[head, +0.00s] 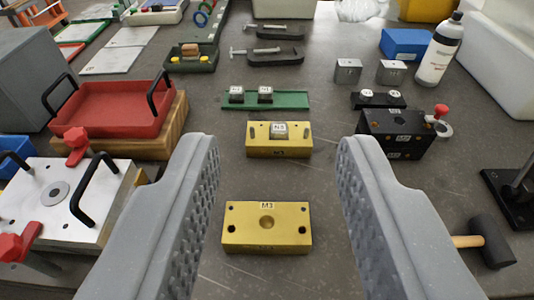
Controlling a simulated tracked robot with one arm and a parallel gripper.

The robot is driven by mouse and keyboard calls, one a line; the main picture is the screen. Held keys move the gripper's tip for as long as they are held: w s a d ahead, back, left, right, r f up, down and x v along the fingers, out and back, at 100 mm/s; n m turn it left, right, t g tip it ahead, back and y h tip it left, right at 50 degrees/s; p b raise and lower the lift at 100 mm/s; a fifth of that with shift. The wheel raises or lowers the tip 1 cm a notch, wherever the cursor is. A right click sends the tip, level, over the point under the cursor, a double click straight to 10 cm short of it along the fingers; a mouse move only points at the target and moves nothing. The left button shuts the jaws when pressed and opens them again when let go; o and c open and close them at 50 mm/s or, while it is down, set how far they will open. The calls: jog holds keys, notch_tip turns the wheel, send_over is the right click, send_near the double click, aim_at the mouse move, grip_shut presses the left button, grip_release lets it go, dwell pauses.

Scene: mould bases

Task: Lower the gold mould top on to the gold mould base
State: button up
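A gold block (266,240) labelled M3 lies flat on the grey bench in the lower middle of the head view. It has a round central recess and dark corner holes, and looks like the gold mould top. A second gold block (279,152) sits farther back, with a small silver insert in a recess in its top; it looks like the gold mould base. The two blocks are apart. My gripper (277,145) is open and empty. Its grey fingers stand wide on either side, with the M3 block between them in the picture. Whether they are at its height I cannot tell.
A black mould block (395,142) with a red-knobbed clamp stands right of the rear gold block. A green strip (290,100) lies behind it. A red tray (112,112) and a white plate (35,192) with black handles are left. A mallet (490,242) lies right.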

jog(key=o, duration=0.5)
jog(key=shift+w, duration=0.1)
jog(key=o, duration=0.5)
jog(key=shift+w+r+p, duration=0.1)
jog(key=shift+w+p, duration=0.2)
jog(key=shift+p, duration=0.1)
jog(key=shift+o, duration=0.5)
jog(key=w+n+g+p, duration=0.1)
jog(key=w+f+n+g+p, duration=0.1)
jog(key=w+p, duration=0.1)
jog(key=w+a+n+g+p, duration=0.1)
jog(key=w+p, duration=0.1)
jog(key=shift+w+f+n+y, duration=0.15)
jog(key=shift+f+n+y, duration=0.15)
jog(key=shift+f+n, duration=0.1)
jog(key=n+g+p, duration=1.2)
jog(key=n+p, duration=0.2)
jog(key=p, duration=0.6)
send_over(267, 227)
notch_tip(267, 227, down, 15)
notch_tip(267, 227, down, 13)
jog(key=shift+f+b, duration=0.1)
jog(key=shift+b, duration=0.2)
